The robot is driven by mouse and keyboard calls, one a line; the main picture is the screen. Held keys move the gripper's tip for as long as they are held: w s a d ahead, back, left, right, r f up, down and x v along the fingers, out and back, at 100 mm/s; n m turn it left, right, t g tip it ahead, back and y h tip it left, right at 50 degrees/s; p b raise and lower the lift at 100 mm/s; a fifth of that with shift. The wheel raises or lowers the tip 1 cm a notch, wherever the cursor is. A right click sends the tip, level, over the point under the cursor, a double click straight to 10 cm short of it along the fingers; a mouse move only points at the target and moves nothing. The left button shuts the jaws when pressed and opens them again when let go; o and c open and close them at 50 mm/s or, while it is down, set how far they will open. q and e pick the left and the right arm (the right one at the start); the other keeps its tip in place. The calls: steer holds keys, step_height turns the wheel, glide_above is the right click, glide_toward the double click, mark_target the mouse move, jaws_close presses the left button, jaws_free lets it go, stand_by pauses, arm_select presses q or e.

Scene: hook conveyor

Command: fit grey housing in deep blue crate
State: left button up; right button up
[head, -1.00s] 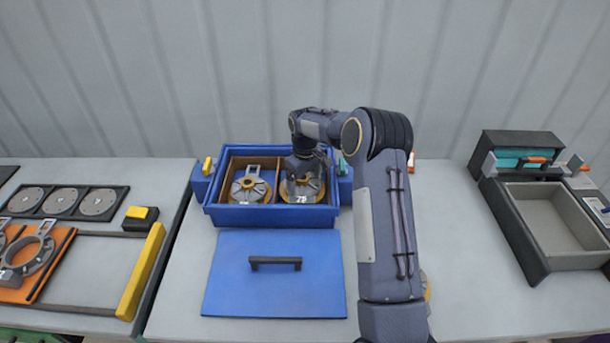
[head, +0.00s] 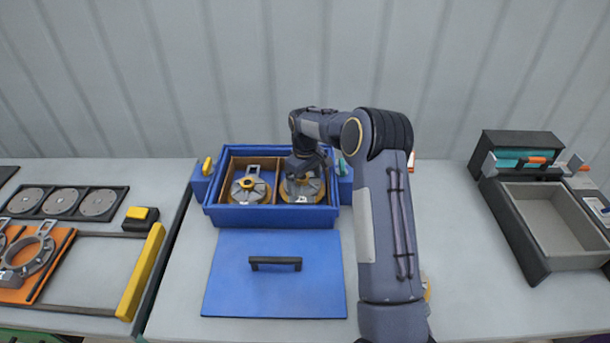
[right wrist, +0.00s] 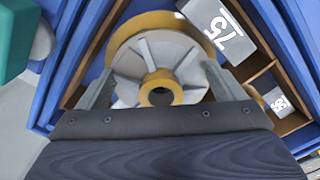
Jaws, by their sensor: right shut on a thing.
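The deep blue crate (head: 270,217) stands open on the table, with a wooden divider making two compartments. A grey housing with a yellow rim (head: 315,188) is in the right compartment, and it also shows in the right wrist view (right wrist: 130,62) with a tag marked 75. My right gripper (right wrist: 160,88) is shut on this housing, its fingers on either side of the hub. Whether the housing rests on the compartment floor cannot be told. Another grey housing (head: 238,193) sits in the left compartment. My left gripper is not in view.
A blue lid (head: 270,295) with a black handle lies flat in front of the crate. A grey tray (head: 557,225) in a dark frame is at the right. An orange plate and grey discs (head: 61,201) are at the left.

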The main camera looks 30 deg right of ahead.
mark_target(305, 178)
steer(key=shift+r+p, duration=0.55)
steer(key=shift+p, duration=0.45)
steer(key=shift+a+r+p, duration=0.1)
steer(key=shift+r+p, duration=0.4)
steer(key=shift+r, duration=0.6)
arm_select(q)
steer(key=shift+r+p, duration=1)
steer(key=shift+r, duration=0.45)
arm_select(e)
steer(key=shift+r, duration=1.1)
